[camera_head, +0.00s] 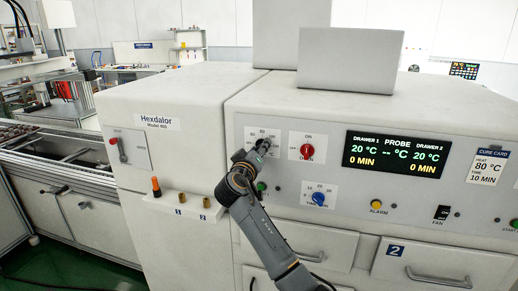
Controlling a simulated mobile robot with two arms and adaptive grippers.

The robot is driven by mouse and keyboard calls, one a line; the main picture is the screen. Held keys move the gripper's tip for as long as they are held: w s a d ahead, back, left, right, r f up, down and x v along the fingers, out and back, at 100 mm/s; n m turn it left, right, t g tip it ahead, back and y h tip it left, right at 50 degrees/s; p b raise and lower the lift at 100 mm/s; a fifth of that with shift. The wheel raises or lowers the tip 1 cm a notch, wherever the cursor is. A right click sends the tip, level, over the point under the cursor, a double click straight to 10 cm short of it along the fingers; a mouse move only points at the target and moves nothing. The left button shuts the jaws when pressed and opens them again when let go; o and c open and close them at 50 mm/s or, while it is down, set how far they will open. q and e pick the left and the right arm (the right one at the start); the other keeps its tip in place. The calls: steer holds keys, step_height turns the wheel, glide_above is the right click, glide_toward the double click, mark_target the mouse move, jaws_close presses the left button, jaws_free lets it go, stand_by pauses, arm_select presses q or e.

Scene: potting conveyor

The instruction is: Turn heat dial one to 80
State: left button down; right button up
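The heat dial plate (251,134) is on the front of the white Hexdalor oven, left of the red ON knob. Small scale numbers show along its top edge. My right gripper (263,146) is at this plate, its arm coming up from the bottom middle. It covers the dial knob, so I cannot see where the knob points. The fingers are small and dark, and I cannot tell whether they are open, shut or touching the knob. The display (397,154) reads 20 °C and 0 MIN for both drawers and dashes for the probe. My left gripper is not in view.
A blue timer dial (318,199) is right of my arm, with a red knob (307,151) above it. A cure card (489,167) reads heat 80 °C, time 10 min. A red-handled lever (121,148) and a small ledge (180,206) are at left.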

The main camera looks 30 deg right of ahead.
steer(key=shift+n+p, duration=2.45)
steer(key=shift+n, duration=2.45)
steer(key=o, duration=1.2)
steer(key=shift+a, duration=0.1)
steer(key=shift+c, duration=0.2)
steer(key=shift+f, duration=0.1)
steer(key=v, duration=1.2)
steer(key=shift+w, duration=0.1)
